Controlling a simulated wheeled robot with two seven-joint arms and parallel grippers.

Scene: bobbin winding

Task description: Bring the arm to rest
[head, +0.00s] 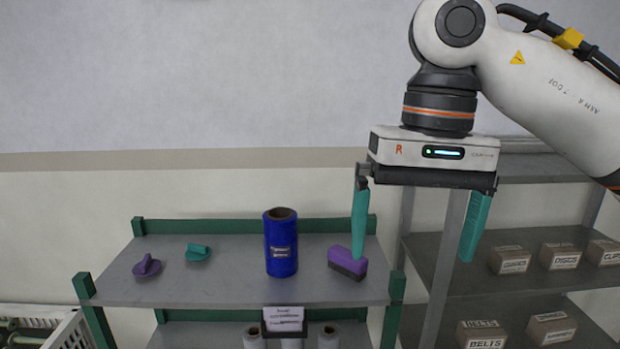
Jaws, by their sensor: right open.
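My right gripper (418,255) is in the head view at the right, marked with an R. Its two teal fingers point down and stand wide apart, with nothing between them. The left finger overlaps a purple block with a dark base (347,262) in the picture; I cannot tell whether they touch. A blue spool (281,243) with a label stands upright on the grey shelf (220,287), left of the gripper. My left gripper is not in view.
A purple piece (146,266) and a teal piece (197,253) lie on the shelf's left part. A grey rack (515,270) with labelled boxes (509,260) stands at the right. White spools (328,337) are on the lower shelf. A white crate (45,328) is at the lower left.

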